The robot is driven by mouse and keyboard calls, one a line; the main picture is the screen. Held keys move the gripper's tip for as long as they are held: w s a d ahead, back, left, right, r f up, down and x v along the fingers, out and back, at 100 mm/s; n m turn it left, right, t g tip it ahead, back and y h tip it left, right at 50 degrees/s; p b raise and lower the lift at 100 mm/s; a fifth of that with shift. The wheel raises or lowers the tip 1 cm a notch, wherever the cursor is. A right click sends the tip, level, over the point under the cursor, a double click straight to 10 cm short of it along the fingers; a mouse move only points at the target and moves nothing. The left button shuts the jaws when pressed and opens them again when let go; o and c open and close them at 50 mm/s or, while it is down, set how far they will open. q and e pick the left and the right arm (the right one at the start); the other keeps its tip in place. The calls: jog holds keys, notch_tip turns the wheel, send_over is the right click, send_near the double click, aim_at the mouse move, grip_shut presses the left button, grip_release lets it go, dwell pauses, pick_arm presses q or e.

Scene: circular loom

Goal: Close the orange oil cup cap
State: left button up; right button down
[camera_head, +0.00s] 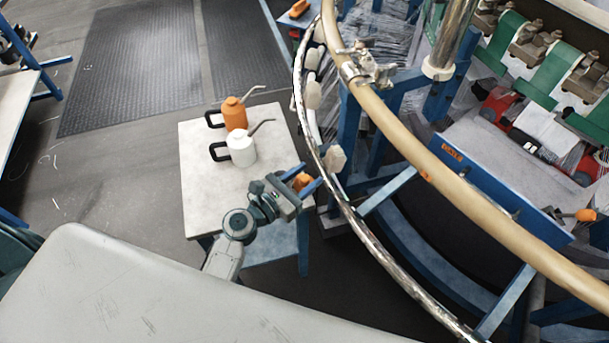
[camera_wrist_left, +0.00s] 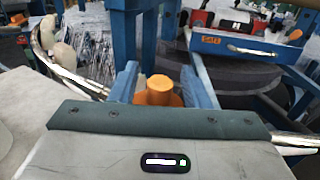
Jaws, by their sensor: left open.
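My left gripper (camera_head: 304,180) is open at the right edge of the small table, with its blue fingers pointing toward the loom. An orange oil cup cap (camera_head: 302,181) shows between the fingers in the head view. In the left wrist view the cap (camera_wrist_left: 159,84) is a round orange knob on a wider orange base (camera_wrist_left: 172,100), between the two blue fingers. There are visible gaps beside the knob, and I cannot tell whether either finger touches it. The gripper body hides the lower part of the base. My right gripper is not in view.
An orange oil can (camera_head: 235,115) and a white oil can (camera_head: 241,150) stand on the small table (camera_head: 205,205). The loom's curved metal rail (camera_head: 345,200) and tan ring (camera_head: 450,187) pass close on the right. Another orange part (camera_head: 586,215) sits at far right.

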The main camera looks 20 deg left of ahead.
pick_arm(q)
grip_shut()
jog(key=shift+a, duration=0.1)
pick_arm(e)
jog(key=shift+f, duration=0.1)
pick_arm(q)
jog(key=shift+s+a+f+m+g+h, duration=0.1)
jog(key=shift+s+m+g+h, duration=0.05)
jog(key=shift+m+g+h, duration=0.55)
jog(key=m+g+h, duration=0.1)
jog(key=h+b, duration=0.1)
jog(key=a+m+g+h, duration=0.1)
jog(key=shift+s+m+g+b, duration=0.25)
jog(key=shift+m+g+b, duration=0.05)
jog(key=shift+s+a+m+g+h+b, duration=0.15)
jog(key=shift+a+m+g+h+b, duration=0.15)
jog(key=shift+m+g+h, duration=0.75)
jog(key=shift+s+a+m+g+h+b, duration=0.25)
jog(key=shift+m+g+h, duration=0.4)
jog(key=shift+g, duration=0.7)
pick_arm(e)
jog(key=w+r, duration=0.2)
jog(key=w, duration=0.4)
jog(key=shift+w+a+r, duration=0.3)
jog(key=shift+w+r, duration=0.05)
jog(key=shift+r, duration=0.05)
pick_arm(q)
jog(key=shift+w, duration=0.15)
